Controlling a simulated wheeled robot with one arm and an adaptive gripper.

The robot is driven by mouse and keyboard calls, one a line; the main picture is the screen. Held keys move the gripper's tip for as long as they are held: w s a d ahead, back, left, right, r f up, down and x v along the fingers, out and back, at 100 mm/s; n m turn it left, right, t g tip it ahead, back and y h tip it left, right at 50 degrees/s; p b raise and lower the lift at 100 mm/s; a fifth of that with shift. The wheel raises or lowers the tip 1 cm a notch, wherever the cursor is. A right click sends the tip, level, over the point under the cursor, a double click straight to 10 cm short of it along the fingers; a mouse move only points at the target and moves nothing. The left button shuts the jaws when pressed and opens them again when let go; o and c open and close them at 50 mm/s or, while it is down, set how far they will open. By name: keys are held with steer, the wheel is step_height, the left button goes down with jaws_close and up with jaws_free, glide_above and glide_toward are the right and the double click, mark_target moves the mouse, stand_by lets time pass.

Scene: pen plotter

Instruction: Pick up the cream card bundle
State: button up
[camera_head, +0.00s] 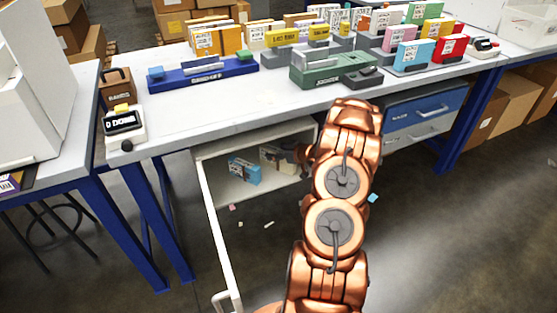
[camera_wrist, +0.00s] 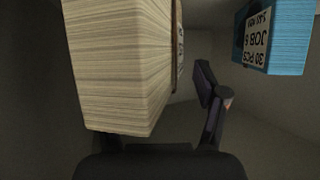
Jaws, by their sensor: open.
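The cream card bundle (camera_head: 274,159) stands in the open drawer under the workbench, at the drawer's right part. In the wrist view the cream card bundle (camera_wrist: 125,65) is large and close, filling the left and upper middle. My gripper (camera_head: 301,154) reaches into the drawer at the bundle's right, partly hidden by my arm. In the wrist view my gripper (camera_wrist: 160,88) is open. Its right finger is right of the bundle with a gap between. The other finger is mostly hidden by the bundle, so I cannot tell whether it touches.
A blue card bundle (camera_head: 245,171) lies left of the cream one in the drawer, and at the wrist view's upper right (camera_wrist: 275,35). The drawer (camera_head: 207,188) has low white walls. The bench top (camera_head: 230,108) overhangs it. A closed blue drawer (camera_head: 424,110) is to the right.

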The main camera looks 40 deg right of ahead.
jaws_close()
stand_by(0.4)
